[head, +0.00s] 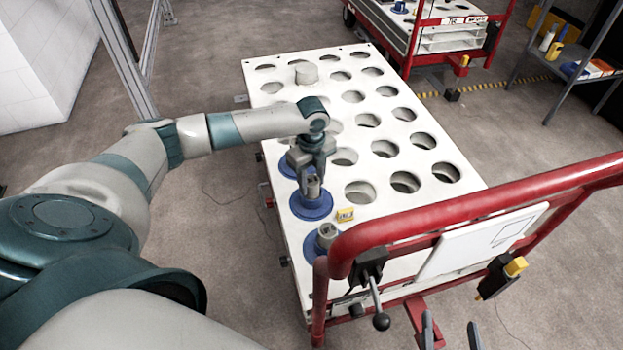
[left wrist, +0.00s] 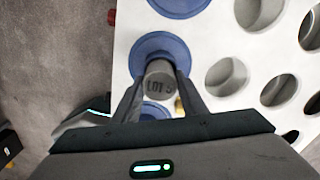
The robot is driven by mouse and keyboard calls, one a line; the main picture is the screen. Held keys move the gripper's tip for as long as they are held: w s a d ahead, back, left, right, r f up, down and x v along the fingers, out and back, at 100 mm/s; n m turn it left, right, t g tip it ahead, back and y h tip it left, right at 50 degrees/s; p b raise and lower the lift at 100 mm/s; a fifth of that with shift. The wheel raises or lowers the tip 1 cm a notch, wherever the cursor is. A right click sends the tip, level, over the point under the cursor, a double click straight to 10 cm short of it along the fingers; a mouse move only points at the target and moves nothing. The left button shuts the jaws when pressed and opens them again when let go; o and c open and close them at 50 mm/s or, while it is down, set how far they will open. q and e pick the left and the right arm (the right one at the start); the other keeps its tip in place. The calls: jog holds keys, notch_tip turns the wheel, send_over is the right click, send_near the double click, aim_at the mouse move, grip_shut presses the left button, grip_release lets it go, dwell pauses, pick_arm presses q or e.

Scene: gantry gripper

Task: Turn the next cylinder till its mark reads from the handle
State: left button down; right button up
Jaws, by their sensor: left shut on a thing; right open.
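My left gripper (head: 315,174) is shut on a grey metal cylinder (head: 313,189) that stands in a blue round collar (head: 311,208) on the left edge of the white cart top. In the left wrist view, both fingers flank the cylinder (left wrist: 160,78), and dark lettering that looks like "LOT 5" shows on its end. Another grey cylinder (head: 327,232) stands in a blue collar nearer the red handle (head: 450,219). A further blue collar (head: 287,168) lies beyond the gripper, partly hidden by it. My right gripper (head: 450,335) is open at the bottom edge, its fingertips apart.
The white cart top (head: 390,206) has rows of empty round holes. A pale cylinder (head: 306,72) stands at its far end. A small yellow tag (head: 345,214) lies beside the held cylinder. A lever with a black knob (head: 381,321) hangs below the handle.

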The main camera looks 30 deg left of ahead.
pick_arm(q)
jog(key=c, duration=1)
grip_release()
notch_tip(320, 180, up, 18)
jog(key=shift+f+p, duration=0.25)
jog(key=shift+p, duration=1)
